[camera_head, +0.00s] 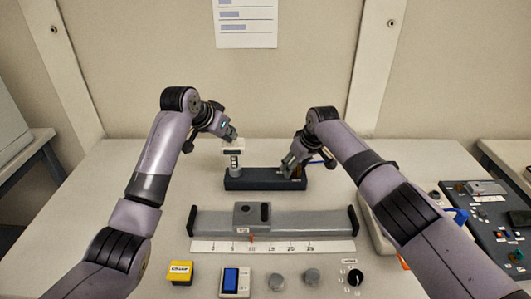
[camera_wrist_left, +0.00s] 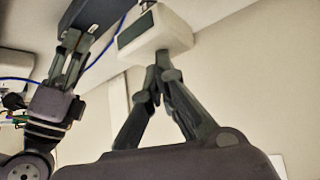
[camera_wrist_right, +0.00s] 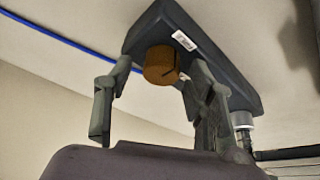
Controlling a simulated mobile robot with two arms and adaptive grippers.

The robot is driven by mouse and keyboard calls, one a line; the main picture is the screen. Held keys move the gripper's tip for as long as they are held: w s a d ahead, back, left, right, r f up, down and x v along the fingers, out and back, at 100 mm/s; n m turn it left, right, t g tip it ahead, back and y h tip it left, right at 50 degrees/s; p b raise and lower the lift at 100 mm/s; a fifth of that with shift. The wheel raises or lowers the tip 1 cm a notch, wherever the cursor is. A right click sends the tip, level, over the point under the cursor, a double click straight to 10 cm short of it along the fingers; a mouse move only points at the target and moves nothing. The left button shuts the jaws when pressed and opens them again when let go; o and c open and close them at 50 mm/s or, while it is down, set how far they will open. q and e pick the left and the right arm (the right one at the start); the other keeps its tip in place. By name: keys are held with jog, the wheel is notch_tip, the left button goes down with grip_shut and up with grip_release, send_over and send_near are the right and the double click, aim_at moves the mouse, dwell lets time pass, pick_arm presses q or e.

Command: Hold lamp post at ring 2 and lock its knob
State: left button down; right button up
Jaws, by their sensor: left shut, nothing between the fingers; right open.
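The lamp post (camera_head: 235,161) stands upright in a dark base block (camera_head: 262,183), with a white box-shaped lamp head (camera_head: 237,146) on top. The head also shows in the left wrist view (camera_wrist_left: 160,33). My left gripper (camera_head: 233,138) is shut and empty, its tips right by the lamp head; I cannot tell whether they touch. The post's rings are too small to tell apart. My right gripper (camera_head: 290,172) is open at the right part of the base. In the right wrist view an orange-brown knob (camera_wrist_right: 160,66) sits between its spread fingers, not gripped. The gripper hides the knob in the head view.
A grey rail (camera_head: 310,222) with a carriage and a white scale lies in front of the base. A yellow button box (camera_head: 180,272), a blue switch (camera_head: 231,281) and several knobs line the front. A dark panel (camera_head: 490,225) is at right. A blue cable (camera_wrist_right: 60,38) runs near the base.

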pick_arm(q)
jog(key=shift+f, duration=1.1)
pick_arm(e)
jog(key=shift+n+g+y, duration=0.4)
jog(key=shift+n+y, duration=0.1)
jog(key=shift+n, duration=1)
jog(key=shift+c, duration=0.2)
jog(key=c, duration=1)
jog(key=shift+c, duration=0.2)
jog(key=shift+m+t+h, duration=0.4)
jog(key=shift+m+h, duration=0.1)
jog(key=shift+m, duration=1)
